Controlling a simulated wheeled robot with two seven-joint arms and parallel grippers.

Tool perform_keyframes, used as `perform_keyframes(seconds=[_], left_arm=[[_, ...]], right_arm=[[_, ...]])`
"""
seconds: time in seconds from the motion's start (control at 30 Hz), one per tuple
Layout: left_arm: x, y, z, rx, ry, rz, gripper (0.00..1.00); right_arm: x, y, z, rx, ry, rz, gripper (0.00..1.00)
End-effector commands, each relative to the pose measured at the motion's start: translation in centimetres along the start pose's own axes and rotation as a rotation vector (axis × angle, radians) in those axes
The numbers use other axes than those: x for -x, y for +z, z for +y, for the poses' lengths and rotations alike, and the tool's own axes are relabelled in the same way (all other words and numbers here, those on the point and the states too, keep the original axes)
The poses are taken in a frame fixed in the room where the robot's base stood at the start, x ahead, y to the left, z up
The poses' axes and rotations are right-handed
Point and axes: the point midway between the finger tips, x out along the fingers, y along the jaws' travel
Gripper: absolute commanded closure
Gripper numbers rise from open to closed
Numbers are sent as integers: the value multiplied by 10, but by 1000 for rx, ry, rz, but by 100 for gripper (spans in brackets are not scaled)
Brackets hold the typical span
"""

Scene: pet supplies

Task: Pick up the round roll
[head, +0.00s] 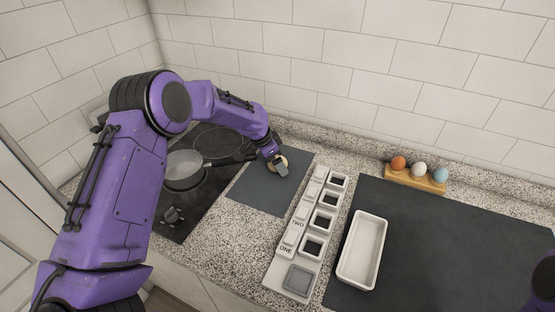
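A small tan round thing, which looks like the round roll (271,167), is on the dark grey mat (258,196) beside the stove. My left arm reaches in from the left and its gripper (280,168) is right at the roll, covering much of it. The fingers are small and partly hidden, so I cannot tell whether they are open or shut on the roll. Only a purple piece of my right arm shows at the lower right edge; its gripper is out of view.
A pan (184,170) sits on the black stove (181,217). A white labelled rack (274,281) with square slots stands right of the mat. A white tray (346,274) lies on a dark board (420,275). A wooden egg holder (413,181) carries three eggs near the tiled wall.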

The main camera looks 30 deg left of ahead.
Motion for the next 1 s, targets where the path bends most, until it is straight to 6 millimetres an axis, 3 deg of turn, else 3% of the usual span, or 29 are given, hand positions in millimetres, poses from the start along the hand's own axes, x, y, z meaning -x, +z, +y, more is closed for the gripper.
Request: perform_keyframes(seconds=[0.23, 0.4, 0.43, 0.8, 0.97, 1.0], left_arm=[[-4, -1, 0, -1, -1, 2, 5], [-4, -1, 0, -1, 0, 1, 60], [-4, -1, 0, -1, 0, 1, 63], [0, -3, 0, -1, -1, 3, 64], [22, -13, -1, -2, -4, 7, 64], [32, -17, 8, -4, -2, 6, 64]], right_arm=[[0, 0, 0, 0, 0, 0, 57], [0, 0, 0, 0, 0, -1, 57], [0, 0, 0, 0, 0, -1, 57], [-4, 2, 0, 0, 0, -1, 57], [-21, 9, -2, 0, 0, 0, 57], [-21, 9, -2, 0, 0, -1, 57]])
